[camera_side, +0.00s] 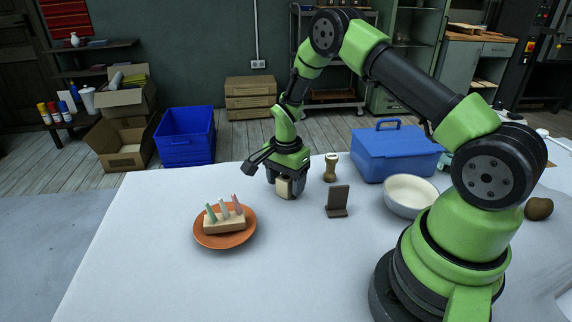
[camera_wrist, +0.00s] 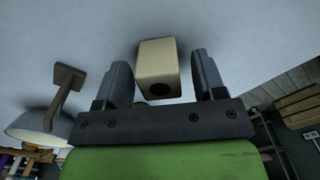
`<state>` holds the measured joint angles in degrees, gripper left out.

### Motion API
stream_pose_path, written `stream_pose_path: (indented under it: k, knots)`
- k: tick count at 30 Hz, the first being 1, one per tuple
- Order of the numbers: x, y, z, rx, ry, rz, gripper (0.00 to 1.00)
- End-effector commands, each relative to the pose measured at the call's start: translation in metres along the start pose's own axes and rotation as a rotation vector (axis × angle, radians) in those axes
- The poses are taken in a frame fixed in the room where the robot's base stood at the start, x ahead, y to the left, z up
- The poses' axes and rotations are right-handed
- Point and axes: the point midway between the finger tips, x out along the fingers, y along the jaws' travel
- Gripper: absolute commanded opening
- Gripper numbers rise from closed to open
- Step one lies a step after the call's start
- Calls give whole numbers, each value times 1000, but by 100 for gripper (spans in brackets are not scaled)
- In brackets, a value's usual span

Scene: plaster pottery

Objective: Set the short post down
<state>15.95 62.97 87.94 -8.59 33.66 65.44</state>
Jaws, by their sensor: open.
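The short post (camera_side: 284,188) is a cream block that appears to stand upright on the white table, between my gripper's fingers. In the wrist view the short post (camera_wrist: 158,65) shows a dark round hole in its near end. My gripper (camera_side: 286,184) is low over the table and open around the post. In the wrist view, my gripper (camera_wrist: 163,62) has a clear gap between the right finger and the post; the left finger is very close to it, and I cannot tell if they touch. The fingers partly hide the post in the side view.
An orange plate (camera_side: 202,238) with a pegged wooden block (camera_side: 225,225) is to the left. A small brown stand (camera_side: 338,202), a wooden-handled tool (camera_side: 330,168), a white bowl (camera_side: 411,207) and a blue toolbox (camera_side: 393,157) are to the right. The front table is clear.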

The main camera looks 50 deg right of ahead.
Motion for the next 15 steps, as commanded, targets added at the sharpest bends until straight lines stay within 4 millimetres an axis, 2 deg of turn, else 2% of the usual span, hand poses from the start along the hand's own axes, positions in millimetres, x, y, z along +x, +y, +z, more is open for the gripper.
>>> stream_pose_path:
  k: [9,15]
  knots:
    - [-67,-1,0,0,2,-6,64]
    - [-101,-1,0,-1,1,-4,64]
